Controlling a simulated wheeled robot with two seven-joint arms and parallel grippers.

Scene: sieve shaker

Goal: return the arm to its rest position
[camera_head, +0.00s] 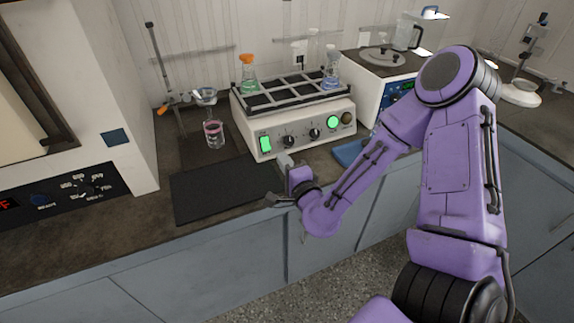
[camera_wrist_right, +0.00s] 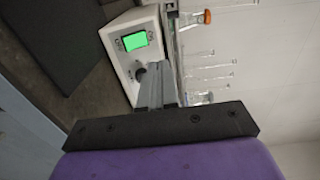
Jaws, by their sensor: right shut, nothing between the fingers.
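My right arm (camera_head: 452,170) is purple and reaches in from the right over the front edge of the counter. My right gripper (camera_head: 282,160) is at its end, in front of the shaker's front panel, near the lit green switch and the left knob. It is shut and empty. In the right wrist view the shut grey fingers (camera_wrist_right: 156,88) point at the shaker front beside the green switch (camera_wrist_right: 135,41). Whether they touch the panel I cannot tell. The shaker (camera_head: 298,120) has a rack on top with flasks. My left gripper is not in view.
A black mat (camera_head: 215,192) lies on the counter left of my gripper. A beaker with pink liquid (camera_head: 214,135) stands behind it by a metal stand (camera_head: 160,70). A blue item (camera_head: 352,152) and a white device with a blue panel (camera_head: 368,88) are to the right.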

